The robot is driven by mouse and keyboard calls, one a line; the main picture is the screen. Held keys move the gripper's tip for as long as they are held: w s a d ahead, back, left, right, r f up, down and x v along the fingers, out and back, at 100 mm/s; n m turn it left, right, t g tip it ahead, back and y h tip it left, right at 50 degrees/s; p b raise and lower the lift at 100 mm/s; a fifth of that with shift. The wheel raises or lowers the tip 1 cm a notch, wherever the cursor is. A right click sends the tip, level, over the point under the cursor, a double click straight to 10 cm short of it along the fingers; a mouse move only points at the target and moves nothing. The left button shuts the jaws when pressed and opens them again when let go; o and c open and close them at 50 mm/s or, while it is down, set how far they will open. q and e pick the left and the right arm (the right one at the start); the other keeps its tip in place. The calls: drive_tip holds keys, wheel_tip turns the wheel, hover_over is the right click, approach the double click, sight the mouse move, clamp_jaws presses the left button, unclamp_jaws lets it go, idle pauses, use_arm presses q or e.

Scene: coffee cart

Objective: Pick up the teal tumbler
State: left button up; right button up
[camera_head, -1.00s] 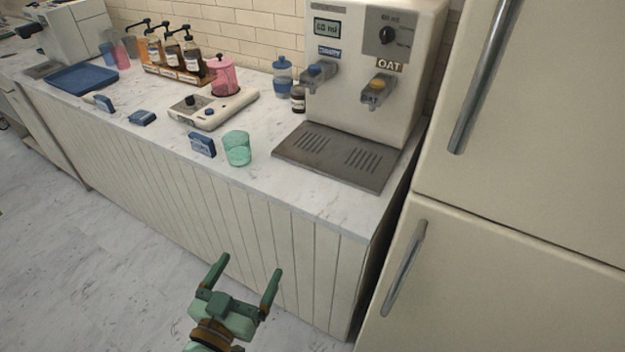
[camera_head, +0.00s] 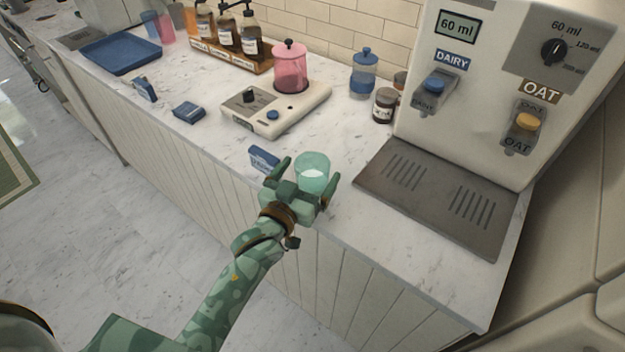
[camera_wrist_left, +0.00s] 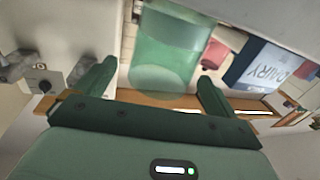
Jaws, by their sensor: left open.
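The teal tumbler (camera_head: 312,173) is a see-through green cup standing near the counter's front edge. My left gripper (camera_head: 307,178) is at the tumbler's near side, open, with one finger on the left of it and one on the right. The gripper body hides the tumbler's lower part in the head view. In the left wrist view the tumbler (camera_wrist_left: 168,50) lies ahead of and between the two spread fingers (camera_wrist_left: 155,85). I cannot tell if either finger touches it. My right gripper is not in view.
A blue DAIRY carton (camera_head: 263,160) stands just left of the tumbler. The milk dispenser's drip tray (camera_head: 432,200) is to the right. A scale (camera_head: 277,112) bearing a pink jar (camera_head: 289,68) sits behind. Counter behind the tumbler is clear.

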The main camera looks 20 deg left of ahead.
use_arm(q)
drive_tip(key=w, duration=0.3)
drive_tip(key=shift+d+f, duration=0.15)
drive_tip(key=shift+s, duration=0.2)
drive_tip(key=c, duration=1)
drive_tip(key=shift+c, duration=1.1)
drive_tip(key=shift+r, duration=0.2)
